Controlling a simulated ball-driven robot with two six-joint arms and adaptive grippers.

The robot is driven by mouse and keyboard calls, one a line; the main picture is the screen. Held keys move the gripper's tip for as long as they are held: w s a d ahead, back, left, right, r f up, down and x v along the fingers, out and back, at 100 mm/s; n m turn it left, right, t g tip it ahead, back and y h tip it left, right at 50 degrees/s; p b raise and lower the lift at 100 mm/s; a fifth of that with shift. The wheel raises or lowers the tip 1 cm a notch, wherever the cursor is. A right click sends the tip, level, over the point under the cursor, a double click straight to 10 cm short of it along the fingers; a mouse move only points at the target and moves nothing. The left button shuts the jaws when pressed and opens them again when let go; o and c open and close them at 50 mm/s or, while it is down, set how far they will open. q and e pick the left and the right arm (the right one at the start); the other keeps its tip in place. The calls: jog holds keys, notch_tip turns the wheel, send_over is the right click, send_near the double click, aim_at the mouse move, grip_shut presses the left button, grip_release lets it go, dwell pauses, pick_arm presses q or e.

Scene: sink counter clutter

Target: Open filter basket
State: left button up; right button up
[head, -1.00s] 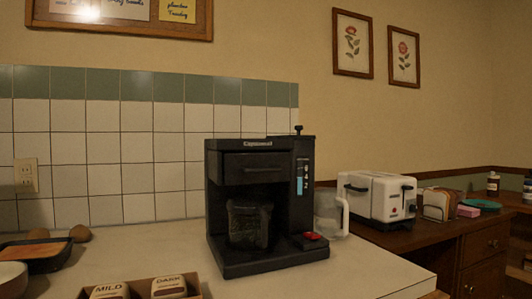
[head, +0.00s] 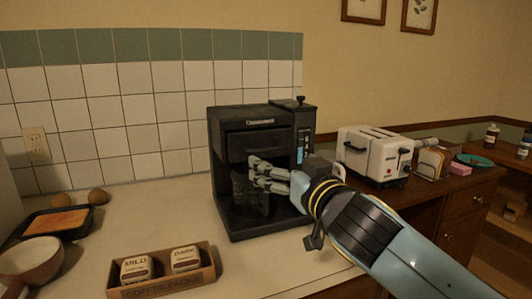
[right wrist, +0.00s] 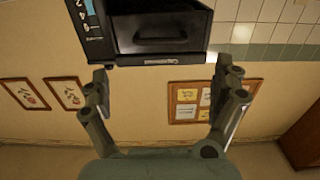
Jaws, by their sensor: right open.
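The black coffee maker (head: 228,205) stands upright on the counter. Its filter basket (head: 245,142) is the drawer front in the upper part, flush with the body. The basket's bar handle (right wrist: 160,40) shows clearly in the right wrist view, which is upside down. My right gripper (head: 255,173) is in front of the machine, just below the basket in the head view. It is open and empty, its fingers spread wide with the handle beyond them, apart from it. The glass carafe (head: 243,190) below is partly hidden by my gripper. My left gripper is not in view.
A box of coffee packs (head: 162,290) sits at the counter's front. A pan (head: 30,258) and a dark tray (head: 62,221) are at left. A white toaster (head: 362,160) stands right of the machine. The counter between box and machine is clear.

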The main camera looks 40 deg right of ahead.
aim_at(267, 150)
jog(key=p+x, duration=0.2)
jog(key=x, duration=0.7)
jog(key=shift+r, duration=0.1)
jog(key=shift+w+d, duration=0.1)
jog(key=shift+w, duration=0.6)
